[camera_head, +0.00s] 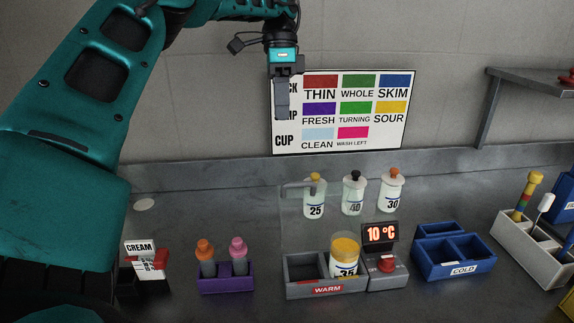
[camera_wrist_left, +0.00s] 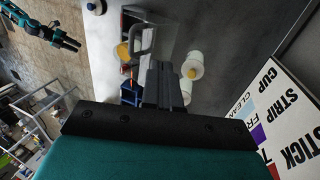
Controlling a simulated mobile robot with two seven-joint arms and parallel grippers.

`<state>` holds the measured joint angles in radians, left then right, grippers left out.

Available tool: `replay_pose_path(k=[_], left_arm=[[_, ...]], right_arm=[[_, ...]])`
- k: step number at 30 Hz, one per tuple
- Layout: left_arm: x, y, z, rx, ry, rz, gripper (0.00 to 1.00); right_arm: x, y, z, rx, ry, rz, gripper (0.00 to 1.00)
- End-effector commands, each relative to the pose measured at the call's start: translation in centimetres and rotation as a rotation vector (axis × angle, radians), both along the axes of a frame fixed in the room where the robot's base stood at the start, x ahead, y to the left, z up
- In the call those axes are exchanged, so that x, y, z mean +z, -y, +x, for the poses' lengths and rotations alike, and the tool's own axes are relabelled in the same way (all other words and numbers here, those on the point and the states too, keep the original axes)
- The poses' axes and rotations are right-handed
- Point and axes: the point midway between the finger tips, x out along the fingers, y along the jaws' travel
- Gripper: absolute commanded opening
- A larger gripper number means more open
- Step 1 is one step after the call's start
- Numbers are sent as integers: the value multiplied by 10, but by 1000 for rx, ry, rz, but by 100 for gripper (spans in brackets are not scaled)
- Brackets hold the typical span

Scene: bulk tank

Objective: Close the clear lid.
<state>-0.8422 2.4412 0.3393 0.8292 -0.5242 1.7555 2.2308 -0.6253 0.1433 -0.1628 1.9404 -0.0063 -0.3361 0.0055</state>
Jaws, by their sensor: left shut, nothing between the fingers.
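The clear lid (camera_head: 293,213) stands raised at the back of the grey box labelled WARM (camera_head: 325,290), its grey handle (camera_head: 297,190) at the top. In the left wrist view the see-through lid (camera_wrist_left: 158,30) and its looped handle show just beyond my fingers. My left gripper (camera_head: 282,115) is shut and empty, pointing down in front of the wall chart, above the lid in the picture. It also shows in the left wrist view (camera_wrist_left: 163,88). My right gripper (camera_wrist_left: 72,44) shows small in the left wrist view, too small to tell its opening.
Bottles 25, 40 and 30 (camera_head: 391,191) stand behind. A purple rack (camera_head: 226,281) is left; a blue COLD box (camera_head: 455,268) is right.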

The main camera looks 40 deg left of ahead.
Motion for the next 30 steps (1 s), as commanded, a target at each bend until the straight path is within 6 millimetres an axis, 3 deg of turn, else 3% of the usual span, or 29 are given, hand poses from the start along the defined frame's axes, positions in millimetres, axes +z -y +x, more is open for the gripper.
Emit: replay_pose_path(k=[5,16,30], left_arm=[[-21,5,-5,-3,-2,-6,0],[-93,24,-20,-4,-2,-8,0],[-97,53,-43,-1,4,-4,0]], right_arm=[[-5,0,0,0,0,0,43],[-7,0,0,0,0,0,43],[0,0,0,0,1,0,43]])
